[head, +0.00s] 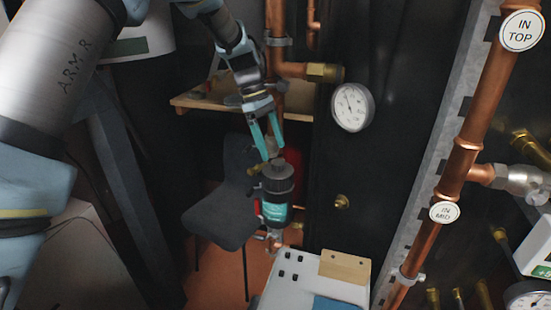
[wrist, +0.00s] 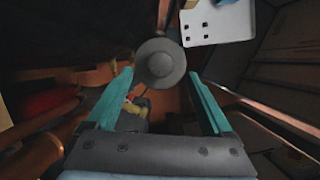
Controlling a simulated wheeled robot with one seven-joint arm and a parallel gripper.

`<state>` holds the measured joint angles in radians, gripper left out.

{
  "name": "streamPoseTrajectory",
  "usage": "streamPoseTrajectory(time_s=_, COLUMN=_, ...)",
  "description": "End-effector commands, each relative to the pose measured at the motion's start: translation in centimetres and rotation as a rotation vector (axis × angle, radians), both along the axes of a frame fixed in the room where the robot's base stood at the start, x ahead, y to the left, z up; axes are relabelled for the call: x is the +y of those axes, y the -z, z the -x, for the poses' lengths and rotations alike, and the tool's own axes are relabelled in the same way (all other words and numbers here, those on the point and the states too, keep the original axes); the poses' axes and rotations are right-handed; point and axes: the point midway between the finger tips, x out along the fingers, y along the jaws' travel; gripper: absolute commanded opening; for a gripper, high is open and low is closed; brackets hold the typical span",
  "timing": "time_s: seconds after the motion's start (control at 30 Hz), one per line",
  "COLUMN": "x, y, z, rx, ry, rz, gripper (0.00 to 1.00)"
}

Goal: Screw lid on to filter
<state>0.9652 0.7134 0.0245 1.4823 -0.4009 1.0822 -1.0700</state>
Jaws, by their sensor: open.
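The filter (head: 274,212) is a teal cylinder with a label, standing upright on the pipework in the head view. A dark grey lid (head: 278,172) sits at its top; whether it is screwed tight cannot be told. In the wrist view the round lid (wrist: 160,62) shows from above, just beyond the fingertips and near midway between them. My gripper (head: 266,150) has teal fingers and is open above the lid in the head view. In the wrist view my gripper (wrist: 162,75) has its fingers spread wide with nothing held between them.
A pressure gauge (head: 352,107) and copper pipes stand right of the gripper. A dark chair (head: 228,195) is behind and left of the filter. A white box (head: 315,280) with a tan block is below right. A wooden shelf (head: 200,100) is behind the arm.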

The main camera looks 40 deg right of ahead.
Motion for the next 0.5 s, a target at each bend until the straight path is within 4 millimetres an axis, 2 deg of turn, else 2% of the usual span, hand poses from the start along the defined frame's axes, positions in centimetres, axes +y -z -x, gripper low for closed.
streamPoseTrajectory(time_s=0.1, x=0.2, y=-2.2, z=-0.9, rx=-0.004, ry=-0.001, rz=0.004, gripper=0.86)
streamPoseTrajectory(time_s=0.3, x=0.6, y=-5.1, z=-1.8, rx=-0.002, ry=0.0, rz=0.003, gripper=0.86)
streamPoseTrajectory(time_s=0.37, x=0.6, y=-5.7, z=-2.0, rx=-0.002, ry=-0.001, rz=0.002, gripper=0.84)
streamPoseTrajectory(time_s=0.43, x=0.7, y=-6.0, z=-2.1, rx=0.001, ry=-0.007, rz=0.004, gripper=0.77)
streamPoseTrajectory(time_s=0.5, x=0.8, y=-6.0, z=-2.1, rx=0.011, ry=-0.03, rz=0.018, gripper=0.75)
